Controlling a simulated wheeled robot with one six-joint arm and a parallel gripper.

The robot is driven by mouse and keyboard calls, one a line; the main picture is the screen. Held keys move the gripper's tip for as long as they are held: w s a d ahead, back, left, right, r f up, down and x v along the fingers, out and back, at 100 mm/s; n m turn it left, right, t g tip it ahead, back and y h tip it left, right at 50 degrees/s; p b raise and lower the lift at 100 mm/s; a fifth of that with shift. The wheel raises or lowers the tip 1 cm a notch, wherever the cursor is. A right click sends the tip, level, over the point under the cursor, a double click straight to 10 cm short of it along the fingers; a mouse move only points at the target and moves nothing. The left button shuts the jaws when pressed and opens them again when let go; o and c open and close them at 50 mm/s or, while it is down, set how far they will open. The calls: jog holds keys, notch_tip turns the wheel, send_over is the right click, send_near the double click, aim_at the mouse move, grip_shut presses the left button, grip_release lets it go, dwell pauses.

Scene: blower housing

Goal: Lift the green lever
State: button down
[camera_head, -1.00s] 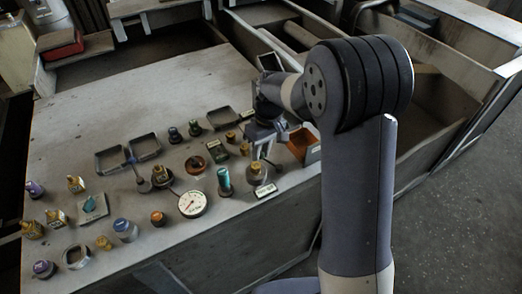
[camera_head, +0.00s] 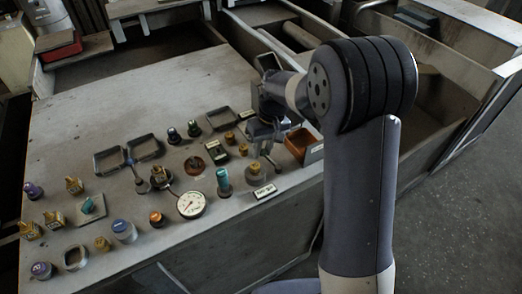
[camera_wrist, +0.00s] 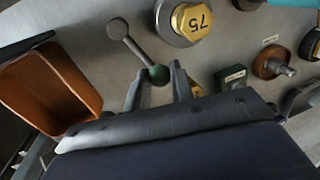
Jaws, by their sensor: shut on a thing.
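The green lever shows in the wrist view as a thin grey arm running from a round grey pivot to a green ball knob (camera_wrist: 158,74). My gripper (camera_wrist: 160,80) has one finger on each side of the knob and is shut on it.
An orange-brown bin (camera_wrist: 52,85) lies just left of my gripper in the wrist view. A yellow hex knob marked 75 (camera_wrist: 192,20) sits close by the lever. Several knobs, a round gauge (camera_head: 191,204) and rectangular frames crowd the panel (camera_head: 150,90), whose far part is clear.

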jog(key=d+m, duration=0.1)
jog(key=m, duration=0.1)
jog(key=w+d+m, duration=0.1)
jog(key=m, duration=0.1)
jog(key=shift+w+m+t, duration=0.2)
jog(key=shift+m+t, duration=0.1)
jog(key=shift+t, duration=0.1)
jog(key=shift+w+d+m+t+b, duration=0.2)
jog(key=shift+d+m, duration=0.4)
jog(key=shift+m, duration=0.6)
jog(key=shift+w+d+m+t+b, duration=0.15)
jog(key=shift+d+m+t, duration=0.3)
jog(key=shift+m, duration=0.75)
jog(key=shift+d, duration=0.15)
jog(key=c, duration=1.2)
grip_release()
jog(key=shift+c, duration=0.2)
jog(key=shift+r, duration=0.1)
notch_tip(320, 180, up, 10)
jog(key=d, duration=0.2)
jog(key=shift+s+r+b, duration=0.25)
jog(key=shift+s+b, duration=0.15)
jog(key=shift+s, duration=0.05)
